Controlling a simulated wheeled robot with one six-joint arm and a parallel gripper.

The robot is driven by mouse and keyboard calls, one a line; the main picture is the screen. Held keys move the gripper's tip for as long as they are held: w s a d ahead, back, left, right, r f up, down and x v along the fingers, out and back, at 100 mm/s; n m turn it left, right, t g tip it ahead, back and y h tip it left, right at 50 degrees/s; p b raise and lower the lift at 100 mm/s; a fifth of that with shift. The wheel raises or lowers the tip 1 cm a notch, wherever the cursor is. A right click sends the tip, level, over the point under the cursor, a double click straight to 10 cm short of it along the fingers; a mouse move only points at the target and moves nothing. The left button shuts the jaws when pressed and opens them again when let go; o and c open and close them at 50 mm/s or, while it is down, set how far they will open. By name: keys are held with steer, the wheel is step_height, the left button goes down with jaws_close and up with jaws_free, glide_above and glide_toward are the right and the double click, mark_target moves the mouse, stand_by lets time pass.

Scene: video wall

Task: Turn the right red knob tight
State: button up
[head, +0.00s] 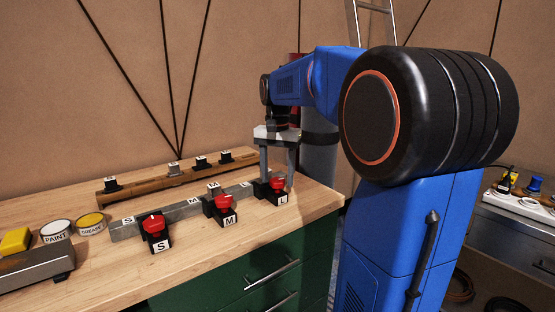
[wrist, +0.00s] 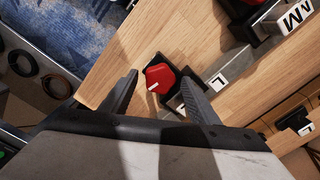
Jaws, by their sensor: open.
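The right red knob (head: 277,183) sits on a black block with an L label at the right end of a grey bar (head: 180,211). My gripper (head: 278,179) points down over it, with one finger on each side. In the wrist view my gripper (wrist: 159,82) is open, and the red knob (wrist: 160,77) with its white mark shows between the fingers. Gaps show on both sides of the knob there. The middle red knob (head: 223,202), labelled M, and the left red knob (head: 154,224), labelled S, stand on the same bar.
A wooden rail (head: 150,187) with several black clamps lies behind the bar. Paint (head: 56,230) and grease (head: 91,223) tins and a grey block with a yellow top stand at left. The bench's right edge is close to the knob.

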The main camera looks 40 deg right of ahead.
mark_target(278, 180)
step_height(278, 180, up, 17)
stand_by(0.5)
stand_by(0.4)
steer(key=s+a+f+n+t, duration=0.2)
steer(key=s+a+f+n, duration=0.3)
steer(key=s+a+f, duration=0.3)
steer(key=s+a+f+n+t, duration=0.2)
steer(key=s+a+f+n, duration=0.3)
steer(key=s+f, duration=1.1)
steer(key=a+f, duration=0.3)
steer(key=f, duration=0.3)
steer(key=shift+n+t, duration=0.4)
